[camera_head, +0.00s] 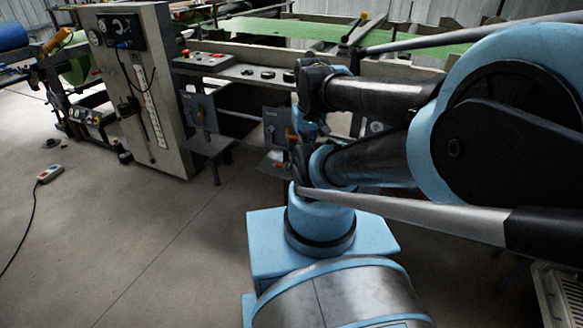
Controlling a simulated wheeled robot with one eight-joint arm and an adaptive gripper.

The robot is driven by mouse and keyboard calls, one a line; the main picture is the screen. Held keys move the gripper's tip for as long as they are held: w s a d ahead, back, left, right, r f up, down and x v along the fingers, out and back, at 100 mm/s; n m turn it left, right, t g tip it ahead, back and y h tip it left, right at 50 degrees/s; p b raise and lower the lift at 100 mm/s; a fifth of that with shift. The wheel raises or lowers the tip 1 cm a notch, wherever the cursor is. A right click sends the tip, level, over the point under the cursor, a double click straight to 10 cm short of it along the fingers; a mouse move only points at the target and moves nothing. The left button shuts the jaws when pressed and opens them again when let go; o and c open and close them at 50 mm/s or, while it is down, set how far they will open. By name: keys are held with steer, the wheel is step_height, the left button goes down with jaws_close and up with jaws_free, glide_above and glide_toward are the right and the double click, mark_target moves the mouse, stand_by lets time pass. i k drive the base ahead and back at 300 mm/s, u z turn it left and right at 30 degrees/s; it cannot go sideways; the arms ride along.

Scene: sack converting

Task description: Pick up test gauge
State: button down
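I cannot pick out the test gauge with certainty. A black panel (121,31) with round dials and a cable is fixed on top of the grey cabinet at the upper left. A small pale round thing (376,127) shows between my arm links, too small to tell what it is. My blue and black arm fills the right half of the view and hides much of the machine behind it. My gripper cannot be made out.
A long grey machine bench (240,72) with black knobs runs across the back, with a green sheet (290,28) behind it. A pendant (49,173) with a cable lies on the floor at left. A grey crate (560,300) stands at the lower right. The left floor is mostly clear.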

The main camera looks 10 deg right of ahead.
mark_target(287, 166)
steer(key=u, duration=0.1)
steer(key=k, duration=0.45)
steer(key=u, duration=0.95)
